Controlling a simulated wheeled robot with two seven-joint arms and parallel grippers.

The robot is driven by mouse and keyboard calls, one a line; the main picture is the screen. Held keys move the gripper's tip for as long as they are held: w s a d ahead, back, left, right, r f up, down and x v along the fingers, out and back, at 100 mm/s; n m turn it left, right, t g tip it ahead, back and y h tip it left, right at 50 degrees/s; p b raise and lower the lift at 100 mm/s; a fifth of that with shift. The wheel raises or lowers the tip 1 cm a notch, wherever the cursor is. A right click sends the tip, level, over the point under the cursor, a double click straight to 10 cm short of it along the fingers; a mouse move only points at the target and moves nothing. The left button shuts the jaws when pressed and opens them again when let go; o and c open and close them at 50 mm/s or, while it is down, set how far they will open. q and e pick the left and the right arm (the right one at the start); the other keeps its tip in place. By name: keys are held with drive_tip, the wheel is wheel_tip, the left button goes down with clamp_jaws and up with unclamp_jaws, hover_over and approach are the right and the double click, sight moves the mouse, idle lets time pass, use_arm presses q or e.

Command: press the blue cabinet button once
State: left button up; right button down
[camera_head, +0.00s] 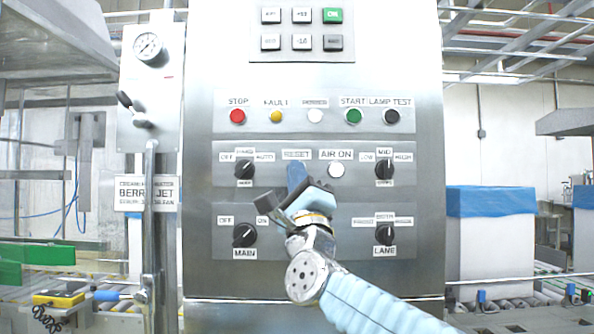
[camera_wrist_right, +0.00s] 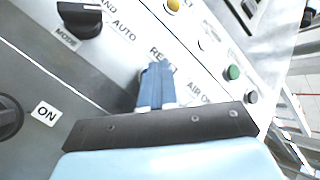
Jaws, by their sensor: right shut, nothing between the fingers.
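The cabinet's control panel (camera_head: 225,195) faces me. The label RESET (camera_head: 297,154) stands in its middle row, left of AIR ON, and also shows in the wrist view (camera_wrist_right: 163,58). My right gripper (camera_head: 296,172) is in front of the spot just below this label. Its dark blue fingers are together and empty, and they also show in the wrist view (camera_wrist_right: 157,72). The blue button is not clearly seen; the fingers cover the place under RESET. I cannot tell whether the fingertips touch it. My left gripper is not in view.
A white AIR ON button (camera_head: 336,170) sits close right of the fingers. Black knobs (camera_head: 244,169) (camera_head: 385,169) flank them. Above are red (camera_head: 238,116), yellow (camera_head: 276,116) and green (camera_head: 353,116) buttons. A vertical pipe handle (camera_head: 150,220) stands at left.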

drive_tip(key=shift+s+b, duration=0.65)
drive_tip(key=shift+s, duration=0.1)
drive_tip(key=s+b, duration=0.2)
drive_tip(key=s, duration=0.3)
drive_tip(key=shift+b, duration=0.4)
idle(0.7)
